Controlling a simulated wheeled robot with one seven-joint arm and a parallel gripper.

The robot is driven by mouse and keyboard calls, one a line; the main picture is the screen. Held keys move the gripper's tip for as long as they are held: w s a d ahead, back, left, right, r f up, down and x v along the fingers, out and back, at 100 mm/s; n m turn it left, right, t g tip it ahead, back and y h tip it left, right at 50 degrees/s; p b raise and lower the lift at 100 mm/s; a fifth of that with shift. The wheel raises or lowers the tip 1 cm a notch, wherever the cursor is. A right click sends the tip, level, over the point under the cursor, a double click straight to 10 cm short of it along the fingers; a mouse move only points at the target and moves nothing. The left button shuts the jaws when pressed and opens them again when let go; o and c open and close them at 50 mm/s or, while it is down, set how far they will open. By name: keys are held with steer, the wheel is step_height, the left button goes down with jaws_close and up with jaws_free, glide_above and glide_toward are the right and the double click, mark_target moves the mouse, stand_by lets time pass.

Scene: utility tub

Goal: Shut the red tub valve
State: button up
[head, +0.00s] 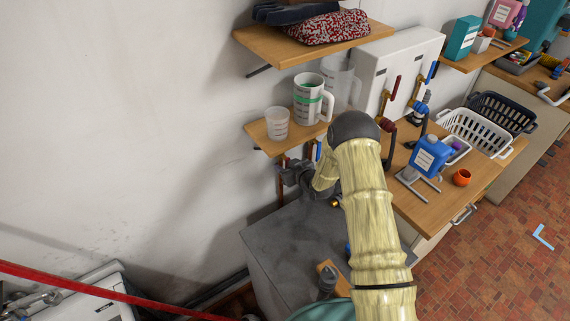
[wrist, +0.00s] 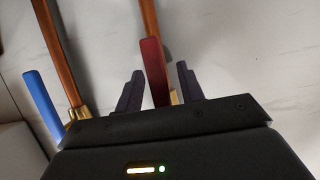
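The red valve handle (wrist: 154,70) shows in the wrist view as a long flat lever in front of a copper pipe. My gripper (wrist: 162,82) is open, with one dark finger on each side of the lever. The left finger looks very near the lever and a wider gap shows at the right; I cannot tell whether either touches. In the head view my gripper (head: 294,173) is by the wall under the small shelf, above the grey tub unit (head: 285,240). The red tub handle cannot be made out there, with my arm and gripper in the way.
A blue handle (wrist: 42,104) is left of the red one in the wrist view. A wooden shelf (head: 262,137) with measuring jugs hangs close above my gripper. A white wall box (head: 402,55) with other red and blue valves and a wooden counter (head: 420,205) are to the right.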

steer(key=shift+w+a+f, duration=0.1)
steer(key=shift+w, duration=0.05)
jaws_close()
